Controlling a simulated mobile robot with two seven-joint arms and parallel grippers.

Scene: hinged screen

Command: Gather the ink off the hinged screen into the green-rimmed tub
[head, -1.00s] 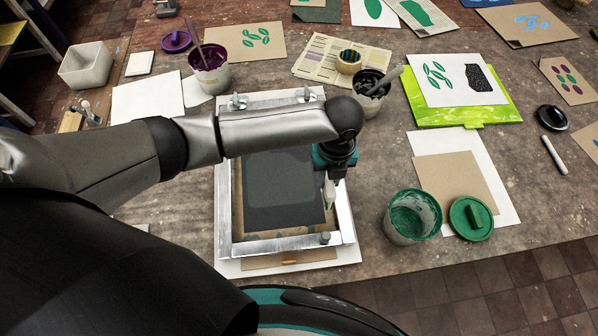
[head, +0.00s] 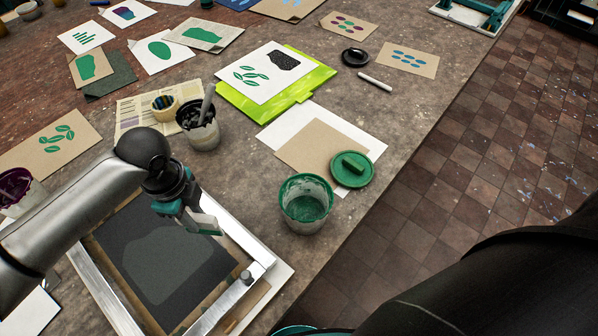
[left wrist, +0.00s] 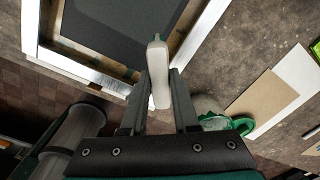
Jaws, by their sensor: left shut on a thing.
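The hinged screen (head: 250,258) has a silver metal frame around dark grey mesh (head: 120,215) with a lighter grey patch. I cannot make out distinct ink on the mesh. My left gripper (head: 192,213) is above the screen's right side, shut on a pale, flat-bladed tool (head: 205,223). The tool shows between the fingers in the left wrist view (left wrist: 157,75), with the mesh (left wrist: 112,30) beyond it. The green-rimmed tub (head: 306,204) stands right of the screen, apart from the tool, with green ink inside. My right gripper is not in view.
A green lid (head: 351,169) lies on brown card (head: 315,148) beside the tub. A dark ink pot (head: 201,128) with a stirrer stands behind the screen. Bare table lies between screen and tub. The table edge runs close along the tub's right side.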

